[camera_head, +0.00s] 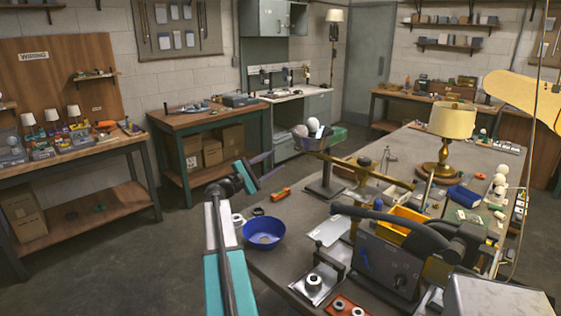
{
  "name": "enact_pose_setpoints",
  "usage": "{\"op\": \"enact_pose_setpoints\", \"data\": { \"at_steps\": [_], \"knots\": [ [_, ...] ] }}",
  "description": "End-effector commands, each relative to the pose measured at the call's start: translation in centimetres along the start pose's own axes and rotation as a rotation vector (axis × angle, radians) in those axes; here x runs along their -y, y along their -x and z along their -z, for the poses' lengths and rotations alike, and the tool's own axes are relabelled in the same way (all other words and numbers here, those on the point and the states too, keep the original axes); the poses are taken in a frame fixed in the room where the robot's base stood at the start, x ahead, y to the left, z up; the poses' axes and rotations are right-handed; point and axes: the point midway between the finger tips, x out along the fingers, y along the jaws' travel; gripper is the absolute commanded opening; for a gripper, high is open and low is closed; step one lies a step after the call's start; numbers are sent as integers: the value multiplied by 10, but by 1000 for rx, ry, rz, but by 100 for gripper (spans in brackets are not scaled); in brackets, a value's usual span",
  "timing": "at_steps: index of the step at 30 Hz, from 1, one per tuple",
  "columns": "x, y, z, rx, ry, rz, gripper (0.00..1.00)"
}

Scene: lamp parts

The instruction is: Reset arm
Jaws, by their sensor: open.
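My teal, white and black arm (222,240) rises from the bottom of the head view, in front of the left edge of the grey workbench (275,283). My gripper (268,165) is at its far end, above the floor near the bench's far left corner. It is small in the view; its jaws look apart, and I see nothing held between them. A blue bowl (264,231) sits on the bench to the right of my arm. A brass lamp with a cream shade (452,120) stands upright farther back on the bench.
A dark machine (385,265) and a yellow bin (404,226) crowd the bench's front right. A stand with a tray (318,143) rises near its far left end. Side benches (75,150) line the walls. Open floor (120,265) lies left of my arm.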

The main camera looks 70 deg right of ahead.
Motion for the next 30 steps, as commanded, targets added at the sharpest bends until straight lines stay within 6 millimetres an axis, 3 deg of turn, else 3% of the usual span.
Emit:
{"op": "enact_pose_setpoints", "data": {
  "at_steps": [6,23,26,30],
  "knots": [
    [0,11,0,0,1,0,45],
    [0,12,0,0,1,0,45],
    [-5,20,5,-12,-2,-7,45],
    [-11,50,24,-50,2,-26,45]
  ]
}}
